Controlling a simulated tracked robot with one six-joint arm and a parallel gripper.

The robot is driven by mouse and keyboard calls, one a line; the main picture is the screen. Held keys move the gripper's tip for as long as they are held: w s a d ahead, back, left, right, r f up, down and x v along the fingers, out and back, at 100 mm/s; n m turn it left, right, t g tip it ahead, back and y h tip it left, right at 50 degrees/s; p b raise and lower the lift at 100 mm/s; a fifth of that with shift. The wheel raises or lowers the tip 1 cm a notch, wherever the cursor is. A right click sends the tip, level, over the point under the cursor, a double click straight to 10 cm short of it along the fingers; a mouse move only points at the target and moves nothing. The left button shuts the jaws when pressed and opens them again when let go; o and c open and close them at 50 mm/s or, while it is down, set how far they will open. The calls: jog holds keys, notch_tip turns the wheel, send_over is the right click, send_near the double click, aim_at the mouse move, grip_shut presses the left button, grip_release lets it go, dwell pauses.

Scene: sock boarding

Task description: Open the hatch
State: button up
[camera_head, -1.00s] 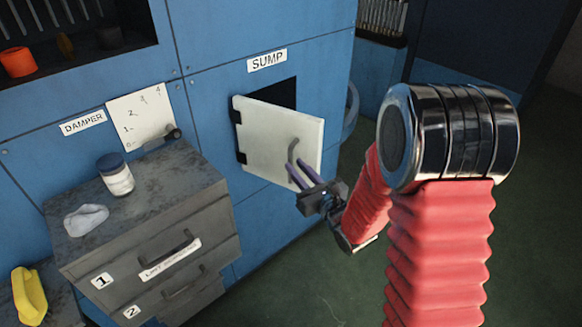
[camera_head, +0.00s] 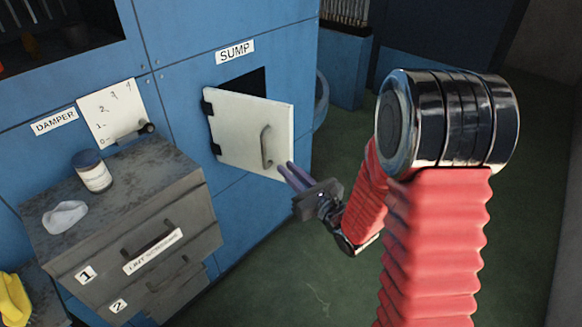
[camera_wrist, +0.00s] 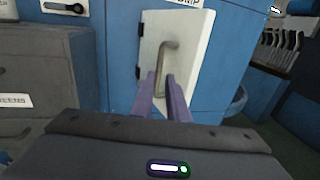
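The white hatch door (camera_head: 238,125) under the SUMP label is hinged on its left and stands ajar, with the dark opening (camera_head: 250,80) showing above and behind it. Its grey bent handle (camera_head: 266,148) is near the right edge. My gripper (camera_head: 285,170) is just right of and below the handle in the head view, its purple fingers apart from it. In the wrist view, the door (camera_wrist: 187,60) and handle (camera_wrist: 165,60) are ahead of the two fingers (camera_wrist: 161,82), which have a gap between them and hold nothing.
A grey drawer cabinet (camera_head: 140,235) with a jar (camera_head: 92,172) and a pale lump (camera_head: 65,216) on top stands left of the hatch. A DAMPER lever panel (camera_head: 113,112) is on the blue wall. The green floor (camera_head: 300,270) right of the hatch is clear.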

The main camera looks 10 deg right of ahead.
jog(key=shift+s+a+r+y, duration=0.15)
jog(key=shift+a+r+y, duration=0.1)
jog(key=shift+a+y, duration=0.1)
jog(key=shift+c, duration=0.6)
jog(key=s+a+r+n+y, duration=0.1)
jog(key=s+a+r+n+g+y, duration=0.1)
jog(key=a+n, duration=0.1)
jog(key=s+a+r+n+g+y, duration=0.1)
jog(key=a, duration=0.1)
jog(key=shift+r, duration=0.3)
grip_shut()
jog(key=s+a+r+n+g, duration=0.2)
jog(key=s+a+n+g, duration=0.2)
jog(key=s+n+g, duration=0.35)
jog(key=s+a+r+n+g, duration=0.2)
jog(key=s+a+n+g, duration=0.15)
jog(key=s+n, duration=0.55)
jog(key=s+d+f+n+h, duration=0.2)
jog(key=s+d+n+h, duration=0.4)
jog(key=s+d, duration=0.2)
jog(key=d+r+n+t+h, duration=0.1)
jog(key=d+r+n+h, duration=0.1)
jog(key=d, duration=0.4)
jog(key=d+r+n+t+h, duration=0.1)
jog(key=d+r+n+h, duration=0.1)
jog(key=d+h, duration=0.2)
jog(key=shift+s+d+r+t, duration=0.3)
jog(key=shift+s+d, duration=0.1)
jog(key=shift+d, duration=0.55)
jog(key=shift+a, duration=0.1)
